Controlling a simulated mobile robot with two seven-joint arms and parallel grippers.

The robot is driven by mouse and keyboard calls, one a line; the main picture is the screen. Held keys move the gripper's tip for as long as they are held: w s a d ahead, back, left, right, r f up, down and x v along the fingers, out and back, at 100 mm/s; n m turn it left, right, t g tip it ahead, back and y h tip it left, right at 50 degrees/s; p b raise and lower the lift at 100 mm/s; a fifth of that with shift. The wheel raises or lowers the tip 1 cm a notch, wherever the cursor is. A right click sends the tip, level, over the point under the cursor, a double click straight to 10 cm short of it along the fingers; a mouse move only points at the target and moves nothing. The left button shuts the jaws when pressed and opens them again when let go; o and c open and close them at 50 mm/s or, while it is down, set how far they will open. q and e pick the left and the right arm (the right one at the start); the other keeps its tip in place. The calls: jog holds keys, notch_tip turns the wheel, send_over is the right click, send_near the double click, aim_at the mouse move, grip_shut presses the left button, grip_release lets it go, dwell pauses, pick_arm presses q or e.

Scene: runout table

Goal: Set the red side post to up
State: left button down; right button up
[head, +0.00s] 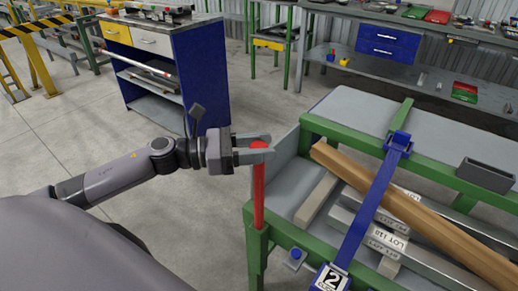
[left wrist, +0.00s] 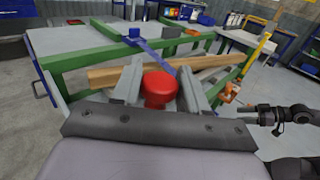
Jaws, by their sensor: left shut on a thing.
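The red side post (head: 258,195) stands upright at the near left corner of the green runout table (head: 262,240). Its red rounded top (left wrist: 160,88) shows between the fingers in the left wrist view. My left gripper (head: 258,149) is shut on the post's top, with a finger on either side. The post's lower end meets the green frame, and how it seats there is too small to tell. My right gripper is outside the head view; a dark arm end (left wrist: 272,116) at the right of the left wrist view seems to be mine, its jaws unclear.
A blue strap arm (head: 368,208) marked 2 crosses the table over a long wooden beam (head: 400,205) and grey bars (head: 317,199). A grey open box (head: 486,175) sits on the far right rail. A blue cabinet (head: 203,80) stands behind, with clear floor before it.

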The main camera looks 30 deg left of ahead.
pick_arm(q)
jog(key=c, duration=0.7)
grip_release()
jog(key=shift+b+v, duration=0.3)
jog(key=shift+v, duration=0.5)
jog(key=v, duration=0.5)
jog(key=shift+s+a+b, duration=0.15)
jog(key=shift+s+b, duration=0.05)
jog(key=shift+b, duration=0.15)
